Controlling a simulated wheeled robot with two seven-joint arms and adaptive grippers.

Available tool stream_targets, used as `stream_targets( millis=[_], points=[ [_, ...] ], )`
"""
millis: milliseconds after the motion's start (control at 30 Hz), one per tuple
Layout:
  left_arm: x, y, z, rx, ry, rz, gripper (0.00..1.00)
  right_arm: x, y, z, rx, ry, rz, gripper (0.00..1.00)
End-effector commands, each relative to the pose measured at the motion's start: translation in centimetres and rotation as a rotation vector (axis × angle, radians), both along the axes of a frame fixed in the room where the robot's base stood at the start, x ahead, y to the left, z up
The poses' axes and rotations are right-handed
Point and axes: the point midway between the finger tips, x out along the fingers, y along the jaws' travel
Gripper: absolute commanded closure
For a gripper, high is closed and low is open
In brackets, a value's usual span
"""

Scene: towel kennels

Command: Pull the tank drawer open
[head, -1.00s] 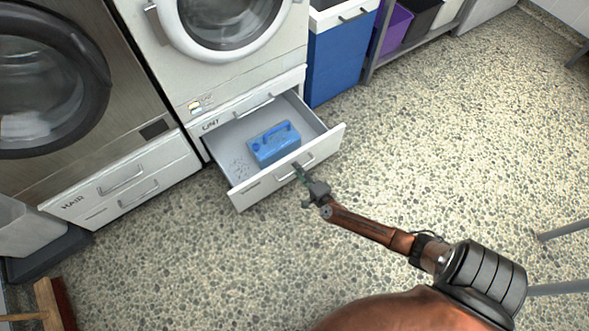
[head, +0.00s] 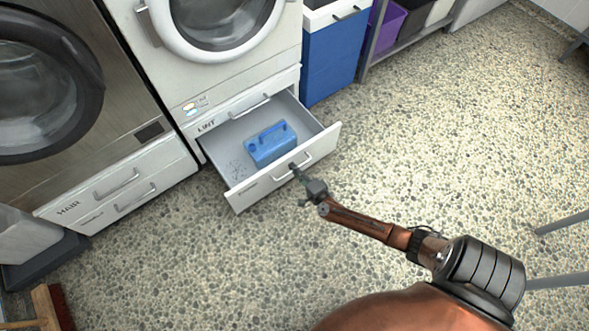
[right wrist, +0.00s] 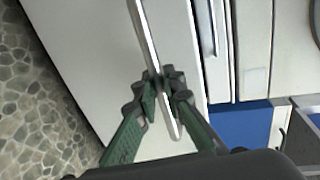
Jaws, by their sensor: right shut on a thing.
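The tank drawer (head: 240,194) stands pulled out under the white machine, below the upper drawer marked LINT. A blue tank (head: 270,144) with a handle lies inside it, and dark specks lie on the drawer floor. My right gripper (head: 295,168) is at the drawer's front. In the right wrist view its green fingers (right wrist: 162,95) are shut on the metal bar handle (right wrist: 146,35) of the white drawer front (right wrist: 90,60). My left gripper is not in view.
A steel machine with closed drawers marked HAIR (head: 115,190) stands at the left. A blue bin (head: 331,55) stands right of the white machine, beside a shelf with a purple bin (head: 388,28). A broom (head: 50,308) is at lower left. The pebbled floor ahead is clear.

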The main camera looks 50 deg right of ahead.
Motion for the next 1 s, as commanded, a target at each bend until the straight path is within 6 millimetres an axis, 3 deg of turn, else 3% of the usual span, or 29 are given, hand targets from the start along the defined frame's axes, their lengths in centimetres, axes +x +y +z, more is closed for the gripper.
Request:
stream_targets(
  millis=[367,700,1000],
  points=[
    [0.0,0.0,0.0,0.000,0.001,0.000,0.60,-0.3,0.1,-0.1,0.001,0.002,0.000,1.00],
    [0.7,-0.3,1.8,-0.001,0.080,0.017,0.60,-6.3,1.6,0.0,0.004,0.002,-0.001,1.00],
    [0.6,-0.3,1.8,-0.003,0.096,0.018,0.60,-7.3,1.8,-0.1,0.001,0.002,0.001,1.00]
  ],
)
